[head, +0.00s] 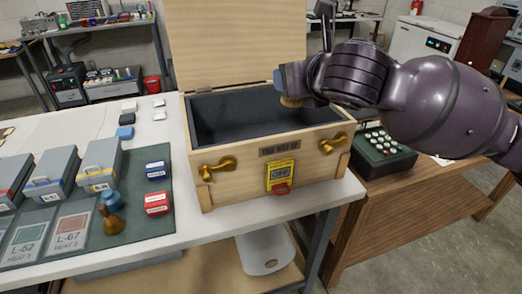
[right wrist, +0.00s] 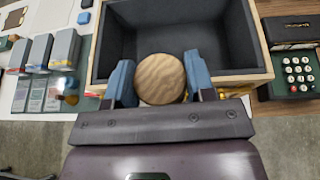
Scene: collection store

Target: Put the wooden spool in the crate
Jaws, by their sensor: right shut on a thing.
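The wooden spool (head: 291,102) is a round, light-brown piece with wood grain. Its round end faces the camera in the right wrist view (right wrist: 160,79). My right gripper (head: 287,82) is shut on it, with a blue finger on each side. The crate (head: 240,172) is pale wood with a dark lining, brass handles and its lid standing open at the back. In the head view the spool overlaps the right part of the crate's opening; in the right wrist view it overlaps the crate's near edge. The crate's visible floor is empty. My left gripper is not in view.
The white table (head: 340,193) carries a green mat (head: 135,225) with grey boxes, small blue and red boxes and a brass-and-blue piece left of the crate. A dark keyed machine (head: 380,150) stands on a wooden desk at the right. The raised lid (head: 235,45) blocks the crate's back.

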